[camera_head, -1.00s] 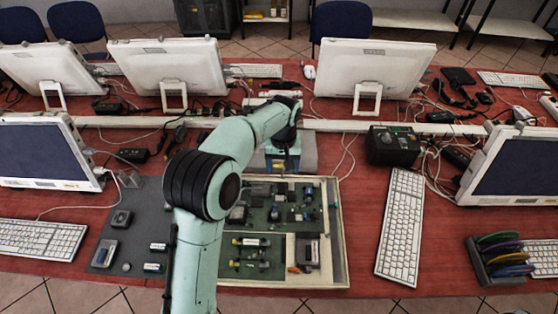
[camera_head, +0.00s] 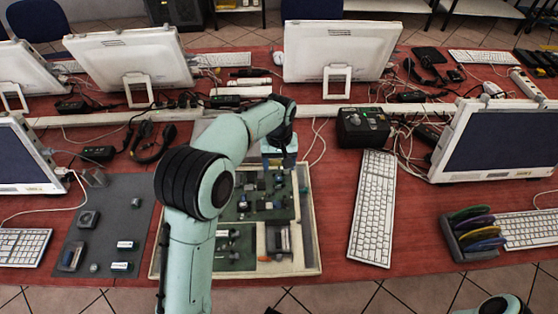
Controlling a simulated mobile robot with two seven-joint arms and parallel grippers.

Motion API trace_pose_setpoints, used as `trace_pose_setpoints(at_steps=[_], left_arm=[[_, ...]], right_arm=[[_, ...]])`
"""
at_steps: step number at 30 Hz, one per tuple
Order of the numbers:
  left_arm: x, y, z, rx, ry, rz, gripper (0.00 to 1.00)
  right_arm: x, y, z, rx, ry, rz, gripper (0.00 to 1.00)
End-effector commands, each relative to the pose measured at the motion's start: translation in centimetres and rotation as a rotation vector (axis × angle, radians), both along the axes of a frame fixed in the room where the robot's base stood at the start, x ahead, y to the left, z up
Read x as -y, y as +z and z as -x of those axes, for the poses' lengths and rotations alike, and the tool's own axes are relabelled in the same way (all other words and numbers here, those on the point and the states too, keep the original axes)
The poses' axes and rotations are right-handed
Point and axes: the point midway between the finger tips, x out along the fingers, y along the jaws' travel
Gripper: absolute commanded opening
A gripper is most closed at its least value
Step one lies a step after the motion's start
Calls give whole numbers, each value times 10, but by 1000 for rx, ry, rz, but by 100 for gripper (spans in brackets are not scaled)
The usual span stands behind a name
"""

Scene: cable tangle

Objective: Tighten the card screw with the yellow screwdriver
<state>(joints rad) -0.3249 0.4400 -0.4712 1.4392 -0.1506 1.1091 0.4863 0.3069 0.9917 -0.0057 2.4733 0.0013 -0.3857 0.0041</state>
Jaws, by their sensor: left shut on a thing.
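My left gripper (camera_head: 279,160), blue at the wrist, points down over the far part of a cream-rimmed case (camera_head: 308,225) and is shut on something. The held thing is almost wholly hidden; a small yellow patch at the jaws a second ago fits the yellow screwdriver. Below and beside the jaws lies a dark green board (camera_head: 255,205) with several small parts. My left arm hides the case's left part. The card screw is too small to make out, and I cannot tell whether the tip touches anything. My right gripper is out of view.
A grey mat (camera_head: 105,215) with small parts lies left of the case. A white keyboard (camera_head: 373,210) and a black box (camera_head: 362,128) stand to the right. Monitors (camera_head: 340,55) line the back. Red table is bare between case and keyboard.

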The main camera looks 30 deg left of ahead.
Motion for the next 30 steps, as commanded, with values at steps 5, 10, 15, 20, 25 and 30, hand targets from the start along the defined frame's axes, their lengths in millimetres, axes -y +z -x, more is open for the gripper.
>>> trace_pose_setpoints(at_steps=[5, 10, 15, 20, 25, 30], left_arm=[[0, -22, 0, 0, 1, 0, 31], [0, -39, 0, 1, 1, 0, 31], [0, -52, 0, -1, 1, 1, 31], [-1, -57, 0, 1, 1, -1, 31], [0, -57, 0, 1, 0, 0, 31], [0, -57, 0, 1, 0, 0, 31]], right_arm=[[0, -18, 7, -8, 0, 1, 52], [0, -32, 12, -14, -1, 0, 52], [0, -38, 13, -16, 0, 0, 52], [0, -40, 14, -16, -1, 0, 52], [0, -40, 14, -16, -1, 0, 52], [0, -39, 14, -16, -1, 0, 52]])
